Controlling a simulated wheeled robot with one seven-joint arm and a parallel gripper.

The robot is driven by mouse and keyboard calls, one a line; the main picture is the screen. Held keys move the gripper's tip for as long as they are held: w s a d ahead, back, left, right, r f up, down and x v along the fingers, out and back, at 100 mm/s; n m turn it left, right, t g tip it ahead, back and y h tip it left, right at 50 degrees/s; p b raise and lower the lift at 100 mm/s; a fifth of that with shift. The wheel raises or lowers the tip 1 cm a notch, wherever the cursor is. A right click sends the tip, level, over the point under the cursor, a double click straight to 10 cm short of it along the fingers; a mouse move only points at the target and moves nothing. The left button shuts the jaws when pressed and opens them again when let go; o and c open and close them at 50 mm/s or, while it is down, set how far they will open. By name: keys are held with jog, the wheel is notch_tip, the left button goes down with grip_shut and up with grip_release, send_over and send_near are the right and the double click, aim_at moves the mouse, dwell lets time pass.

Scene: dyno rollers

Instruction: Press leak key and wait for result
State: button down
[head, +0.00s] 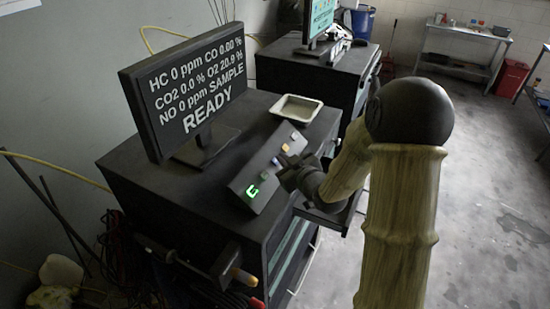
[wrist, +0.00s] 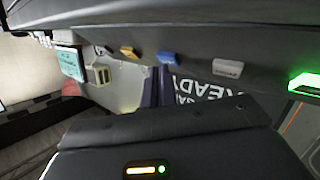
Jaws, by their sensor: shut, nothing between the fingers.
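The key panel (head: 249,165) is a dark sloped box on top of the cabinet, with a row of small coloured keys and a green lit display (head: 252,190). In the wrist view the row shows a yellow key (wrist: 128,52), a blue key (wrist: 169,58), a white key (wrist: 227,68) and the green display (wrist: 305,83). No key label is readable, so I cannot tell which is the leak key. My gripper (head: 283,161) is shut and empty at the panel. Its purple fingers (wrist: 158,74) point close to the blue key; contact cannot be told.
A monitor (head: 190,92) behind the panel reads "SAMPLE READY" with gas values. A pale tray (head: 296,98) lies on the cabinet top (head: 135,172). A second cabinet with a screen (head: 318,20) stands behind. The floor (head: 480,200) at the right is open.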

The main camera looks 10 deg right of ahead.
jog(key=shift+a+f, duration=0.1)
jog(key=shift+a, duration=0.3)
jog(key=shift+d, duration=0.1)
jog(key=shift+s+d+r, duration=0.15)
jog(key=shift+d+r, duration=0.35)
jog(key=shift+d, duration=0.1)
jog(key=r+p, duration=0.1)
jog(key=s+d+r+p, duration=0.1)
jog(key=s+d+r, duration=0.1)
jog(key=shift+d+r+p, duration=0.25)
jog(key=shift+r+p, duration=0.15)
dwell(0.4)
jog(key=shift+f, duration=0.1)
dwell(0.5)
